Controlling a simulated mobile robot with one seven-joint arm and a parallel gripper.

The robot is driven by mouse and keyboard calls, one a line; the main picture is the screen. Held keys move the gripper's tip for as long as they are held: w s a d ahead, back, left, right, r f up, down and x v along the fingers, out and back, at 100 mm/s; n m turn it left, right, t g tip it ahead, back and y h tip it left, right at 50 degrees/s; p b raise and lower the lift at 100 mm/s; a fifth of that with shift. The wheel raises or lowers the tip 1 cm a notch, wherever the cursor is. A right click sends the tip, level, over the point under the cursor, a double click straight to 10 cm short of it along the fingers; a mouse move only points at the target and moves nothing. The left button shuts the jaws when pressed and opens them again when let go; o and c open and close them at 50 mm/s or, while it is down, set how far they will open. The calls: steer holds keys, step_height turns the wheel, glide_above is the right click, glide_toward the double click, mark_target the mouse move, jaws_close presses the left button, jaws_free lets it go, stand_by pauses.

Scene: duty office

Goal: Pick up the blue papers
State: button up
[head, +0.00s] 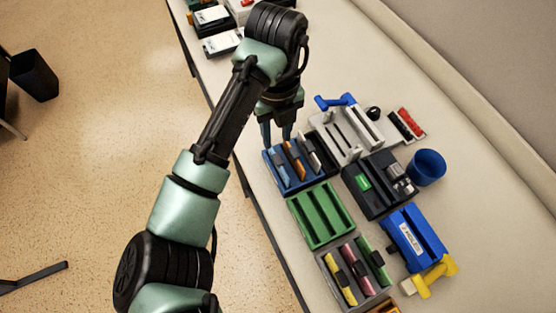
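A blue tray (286,187) holds a light-blue bundle (281,170) with a dark band, which look like the blue papers. An orange bundle (295,158) and a white one with a dark band (309,153) stand to its right in the same tray. My gripper (277,140) points down over the far left end of this tray. Its two fingers are apart, with nothing seen between them. I cannot tell its exact height or whether it touches the tray. The far end of the blue bundle is close to the fingertips.
An empty green tray (321,215) is in front, then a grey tray (357,297) with yellow, pink and green bundles. A light-grey holder (343,150), a black organizer (376,200), a blue cup (428,166) and a blue box (413,240) stand to the right. The table edge runs along the left.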

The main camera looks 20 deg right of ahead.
mark_target(278, 159)
steer(key=f+p, duration=0.1)
steer(key=f, duration=0.3)
steer(key=f+p, duration=0.1)
steer(key=f, duration=0.4)
steer(key=shift+w+d+f, duration=0.15)
steer(key=shift+d+f, duration=0.05)
jaws_close()
stand_by(1.2)
